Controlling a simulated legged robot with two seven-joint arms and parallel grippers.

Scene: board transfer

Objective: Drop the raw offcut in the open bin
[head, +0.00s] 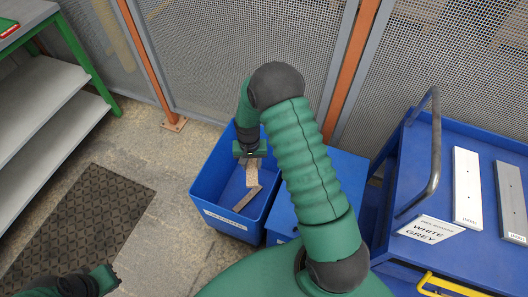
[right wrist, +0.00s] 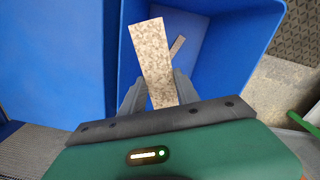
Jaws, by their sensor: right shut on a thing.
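The raw offcut (right wrist: 152,55) is a speckled tan-brown strip. My right gripper (right wrist: 160,88) is shut on it, a finger on either side. In the head view my right gripper (head: 251,156) points down over the open blue bin (head: 208,186), with the offcut (head: 252,172) below its jaws. Another light strip (head: 247,198) lies inside the bin on its floor; it also shows in the right wrist view (right wrist: 177,46), partly hidden by the held offcut. My left gripper (head: 108,278) is at the lower left, away from the bin; its jaws are unclear.
A closed blue box (head: 340,180) stands right of the open bin, partly behind my right arm. A blue cart (head: 438,172) with boards and a "WHITE GREY" sign is at the right. Mesh fence stands behind; shelves (head: 40,85) and a dark mat (head: 90,220) are left.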

